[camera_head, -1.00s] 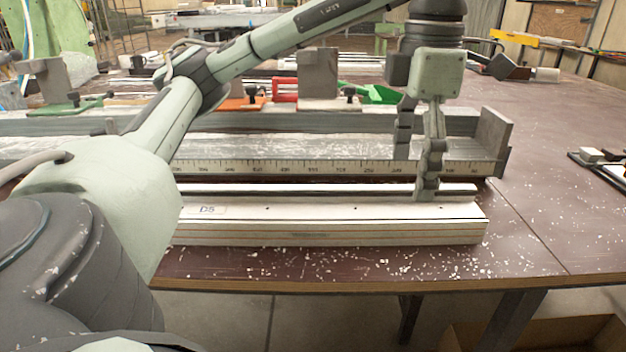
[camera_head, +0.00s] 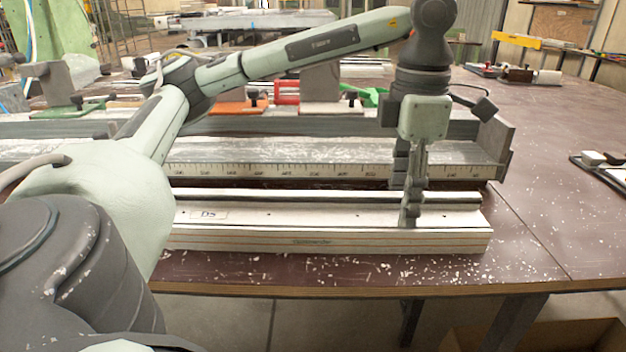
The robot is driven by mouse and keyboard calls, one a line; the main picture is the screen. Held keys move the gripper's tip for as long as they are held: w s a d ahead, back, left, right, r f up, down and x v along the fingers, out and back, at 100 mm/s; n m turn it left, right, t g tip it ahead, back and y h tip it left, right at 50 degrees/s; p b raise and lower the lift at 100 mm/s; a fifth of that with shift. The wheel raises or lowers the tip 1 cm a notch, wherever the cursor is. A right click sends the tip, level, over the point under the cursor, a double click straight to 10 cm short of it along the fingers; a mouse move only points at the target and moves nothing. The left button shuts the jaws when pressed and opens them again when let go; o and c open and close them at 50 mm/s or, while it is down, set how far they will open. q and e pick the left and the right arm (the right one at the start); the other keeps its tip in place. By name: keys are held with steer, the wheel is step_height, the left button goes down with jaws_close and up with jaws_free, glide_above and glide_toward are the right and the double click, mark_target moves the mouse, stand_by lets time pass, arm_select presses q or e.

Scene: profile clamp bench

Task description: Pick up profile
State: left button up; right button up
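A long pale profile (camera_head: 340,239) labelled D5 lies along the front of the table, with a raised rail (camera_head: 320,195) along its back side. Its left part is hidden behind my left arm. My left gripper (camera_head: 405,205) points down over the profile near its right end. Its two fingers are apart, one nearer and one farther. The near fingertip is over the profile's top; the far fingertip goes down behind the back rail and is hidden. Whether the fingers touch the profile cannot be told. My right gripper is not in view.
Behind the profile stands a long clamp bench with a ruler strip (camera_head: 310,170) and an upright end plate (camera_head: 494,145). Clamps and a green part stand farther back. The brown table (camera_head: 560,200) is mostly clear at the right; white chips lie along its front.

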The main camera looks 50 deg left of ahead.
arm_select(q)
steer(key=shift+s+f, duration=0.1)
steer(key=shift+f, duration=0.05)
jaws_close()
stand_by(0.4)
